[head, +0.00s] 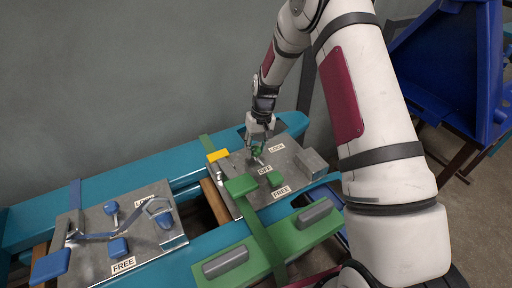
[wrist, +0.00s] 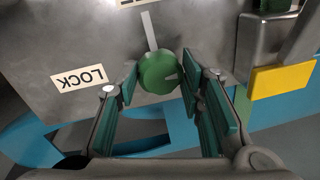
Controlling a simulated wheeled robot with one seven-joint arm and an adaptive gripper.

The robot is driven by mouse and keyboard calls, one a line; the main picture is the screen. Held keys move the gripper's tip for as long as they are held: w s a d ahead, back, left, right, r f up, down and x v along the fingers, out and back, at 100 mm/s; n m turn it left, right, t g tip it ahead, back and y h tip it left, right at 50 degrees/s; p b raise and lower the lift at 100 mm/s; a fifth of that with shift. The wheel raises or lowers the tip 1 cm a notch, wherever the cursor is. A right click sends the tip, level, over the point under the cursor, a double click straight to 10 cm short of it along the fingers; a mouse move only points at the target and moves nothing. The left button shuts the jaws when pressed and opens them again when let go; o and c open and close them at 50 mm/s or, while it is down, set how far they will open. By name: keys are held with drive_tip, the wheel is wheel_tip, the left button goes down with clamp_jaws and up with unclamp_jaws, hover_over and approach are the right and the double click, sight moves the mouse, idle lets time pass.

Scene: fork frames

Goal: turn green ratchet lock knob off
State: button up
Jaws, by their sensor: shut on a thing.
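The green knob (wrist: 158,72) is round and sits on a grey metal panel (wrist: 90,35). My gripper (wrist: 160,82) is shut on the knob, with one teal-padded finger on each side. In the head view my gripper (head: 260,138) reaches down to the knob (head: 258,150), which it partly hides. The LOCK label (head: 277,147) and the OFF label (head: 265,171) are near it.
A FREE label (head: 282,191), green blocks (head: 241,185), a yellow block (head: 217,155) and a grey metal block (head: 311,164) surround the knob's panel. A second panel with blue parts (head: 118,247) lies at left. A grey wall (head: 120,80) stands behind the teal frame.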

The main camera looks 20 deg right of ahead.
drive_tip(key=shift+m, duration=0.4)
drive_tip(key=o, duration=1.2)
drive_tip(key=shift+r, duration=0.1)
drive_tip(key=r, duration=0.4)
drive_tip(key=d+r, duration=0.1)
drive_tip(key=r, duration=0.6)
drive_tip(key=shift+d+r, duration=0.25)
drive_tip(key=shift+r, duration=0.1)
drive_tip(key=shift+r, duration=0.1)
